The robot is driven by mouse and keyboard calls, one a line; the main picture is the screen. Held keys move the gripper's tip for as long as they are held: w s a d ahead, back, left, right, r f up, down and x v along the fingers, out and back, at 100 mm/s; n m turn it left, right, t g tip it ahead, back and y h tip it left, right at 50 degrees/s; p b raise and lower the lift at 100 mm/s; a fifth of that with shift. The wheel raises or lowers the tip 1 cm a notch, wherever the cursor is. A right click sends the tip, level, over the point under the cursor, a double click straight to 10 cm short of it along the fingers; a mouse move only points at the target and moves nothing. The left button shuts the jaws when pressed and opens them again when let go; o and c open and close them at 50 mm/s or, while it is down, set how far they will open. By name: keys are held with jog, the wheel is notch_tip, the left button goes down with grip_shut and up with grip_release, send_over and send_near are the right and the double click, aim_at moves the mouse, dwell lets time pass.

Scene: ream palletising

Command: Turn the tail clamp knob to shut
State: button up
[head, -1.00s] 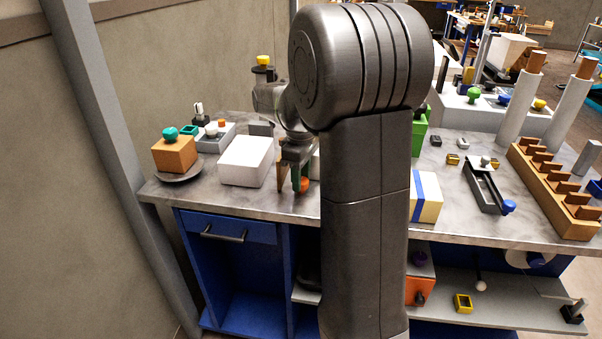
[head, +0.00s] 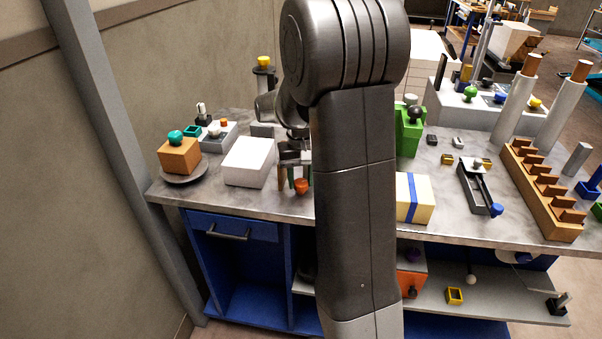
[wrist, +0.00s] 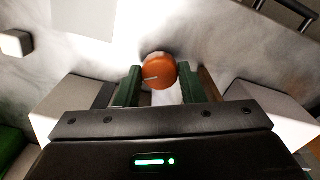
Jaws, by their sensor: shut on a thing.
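An orange-red round knob (head: 302,187) is near the front edge of the bench, right of a white block. In the wrist view the same knob (wrist: 158,71) has a pale pointer line on its face. My gripper (head: 294,182) is over this spot, its dark green fingers pointing down. In the wrist view my gripper (wrist: 158,84) has one finger on each side of the knob, shut on it. I cannot tell for sure whether this is the tail clamp knob. The clamp body is mostly hidden behind my arm and gripper.
A white block (head: 249,162) stands just left of my gripper. Further left is an orange box (head: 179,156) with a teal knob. Right of my arm are a cream block with a blue band (head: 414,198), a green block (head: 408,136) and a dark channel-shaped fixture with a blue knob (head: 496,209).

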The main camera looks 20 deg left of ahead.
aim_at(301, 181)
jog(key=m+p, duration=0.1)
jog(key=m, duration=0.5)
jog(key=shift+p, duration=0.35)
jog(key=shift+m, duration=0.3)
jog(key=o, duration=1)
notch_tip(301, 181, up, 14)
jog(key=shift+p, duration=0.45)
jog(key=shift+f, duration=0.1)
